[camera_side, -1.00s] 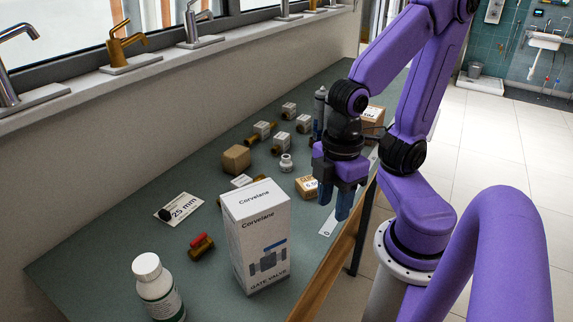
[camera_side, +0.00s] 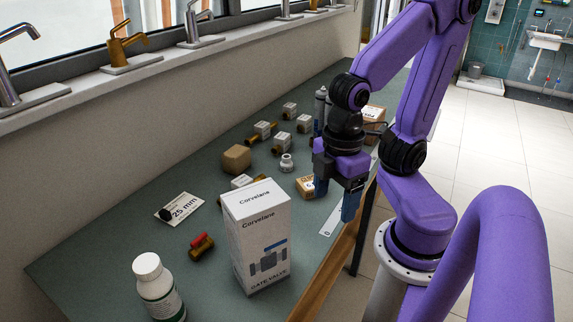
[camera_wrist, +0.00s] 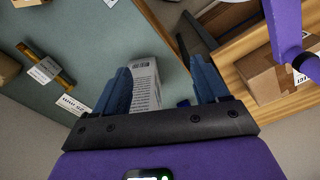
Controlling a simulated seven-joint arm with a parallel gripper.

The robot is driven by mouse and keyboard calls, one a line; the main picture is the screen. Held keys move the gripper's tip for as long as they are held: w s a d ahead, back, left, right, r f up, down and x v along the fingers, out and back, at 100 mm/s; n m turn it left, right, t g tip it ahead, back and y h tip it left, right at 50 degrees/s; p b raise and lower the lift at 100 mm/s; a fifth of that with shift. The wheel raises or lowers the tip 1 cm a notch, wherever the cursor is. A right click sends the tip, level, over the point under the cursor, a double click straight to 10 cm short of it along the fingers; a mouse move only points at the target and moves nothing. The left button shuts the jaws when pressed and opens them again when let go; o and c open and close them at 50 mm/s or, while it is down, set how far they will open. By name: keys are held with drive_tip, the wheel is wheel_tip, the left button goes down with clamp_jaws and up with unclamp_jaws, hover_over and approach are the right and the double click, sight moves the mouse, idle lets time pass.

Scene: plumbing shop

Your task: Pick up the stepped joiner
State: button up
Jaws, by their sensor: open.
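A small white stepped fitting (camera_side: 287,162), which looks like the stepped joiner, stands on the green bench in the side view, among other small fittings. I cannot make it out in the wrist view. My gripper (camera_side: 336,195) is open and empty, above the bench's front edge, to the right of and nearer the camera than the white fitting. In the wrist view its two blue fingers (camera_wrist: 160,75) are spread apart, with a white printed box (camera_wrist: 146,80) visible beyond the gap between them.
A tall Corvelane box (camera_side: 258,235) stands at the bench's front, with a white bottle (camera_side: 158,290) and red-handled valve (camera_side: 201,246) to its left.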

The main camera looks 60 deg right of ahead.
drive_tip(key=w+d+r+n+h, duration=0.1)
drive_tip(key=w+d+n+h, duration=0.1)
drive_tip(key=w+d+h, duration=0.5)
drive_tip(key=w+d+r+n+h, duration=0.2)
drive_tip(key=w+d, duration=0.1)
drive_tip(key=w, duration=0.8)
drive_tip(key=w+d+r+n+h, duration=0.1)
drive_tip(key=w+d+n+h, duration=0.1)
drive_tip(key=w+d+h, duration=0.5)
drive_tip(key=y, duration=0.2)
approach(284, 161)
drive_tip(key=shift+t, duration=0.4)
drive_tip(key=v, duration=0.4)
drive_tip(key=shift+s+a+f, duration=0.15)
drive_tip(key=shift+s, duration=0.15)
drive_tip(key=shift+f, duration=0.25)
drive_tip(key=x, duration=1.1)
drive_tip(key=shift+d+f, duration=0.1)
drive_tip(key=shift+d, duration=0.3)
drive_tip(key=x, duration=0.4)
drive_tip(key=shift+d+r, duration=0.3)
drive_tip(key=shift+d, duration=0.05)
drive_tip(key=shift+d+f, duration=0.25)
drive_tip(key=shift+d, duration=0.25)
